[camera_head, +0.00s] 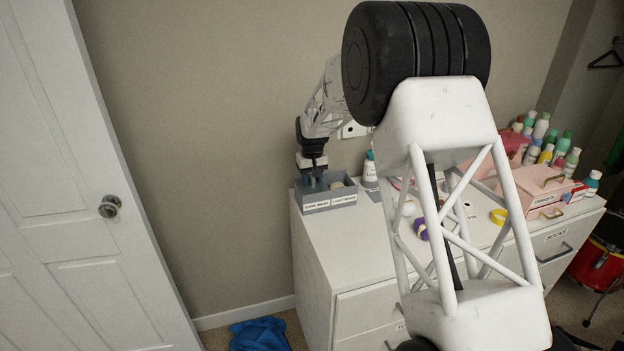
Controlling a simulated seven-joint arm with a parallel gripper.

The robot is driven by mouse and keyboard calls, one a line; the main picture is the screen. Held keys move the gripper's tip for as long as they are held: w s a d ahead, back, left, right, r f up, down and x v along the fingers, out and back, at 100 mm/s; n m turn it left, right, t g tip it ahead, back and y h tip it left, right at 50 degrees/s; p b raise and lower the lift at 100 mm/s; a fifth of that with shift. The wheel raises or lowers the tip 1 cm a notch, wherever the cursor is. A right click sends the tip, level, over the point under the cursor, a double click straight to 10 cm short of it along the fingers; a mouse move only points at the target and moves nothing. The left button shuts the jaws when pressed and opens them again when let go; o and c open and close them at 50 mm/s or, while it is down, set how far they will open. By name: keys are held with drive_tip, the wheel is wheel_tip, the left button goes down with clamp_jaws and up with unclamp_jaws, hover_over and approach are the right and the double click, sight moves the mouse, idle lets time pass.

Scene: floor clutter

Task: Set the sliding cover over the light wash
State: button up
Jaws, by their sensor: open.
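A small grey box (325,202) with two white labels on its front sits on the left end of the white dresser top. The labels are too small to read surely; the right one (343,199) seems to say light wash. A pale round item (337,185) shows inside the right part. My gripper (313,183) points down at the left part of the box, with its fingertips at or just inside the rim. It is open. The gripper hides much of the left part, and I cannot make out the sliding cover or whether the fingers touch it.
A white bottle with a teal cap (370,170) stands just right of the box. My arm blocks the dresser's middle. A purple ring (420,229), a yellow ring (498,216), pink boxes (532,190) and several bottles (545,150) stand further right. Blue cloth (259,334) lies on the floor.

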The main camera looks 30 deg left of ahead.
drive_tip(key=shift+f, duration=0.15)
clamp_jaws()
idle(0.4)
drive_tip(key=w+d, duration=0.7)
drive_tip(key=shift+w+d, duration=0.15)
drive_tip(key=shift+w, duration=0.05)
unclamp_jaws()
wheel_tip(320, 180, up, 8)
idle(0.8)
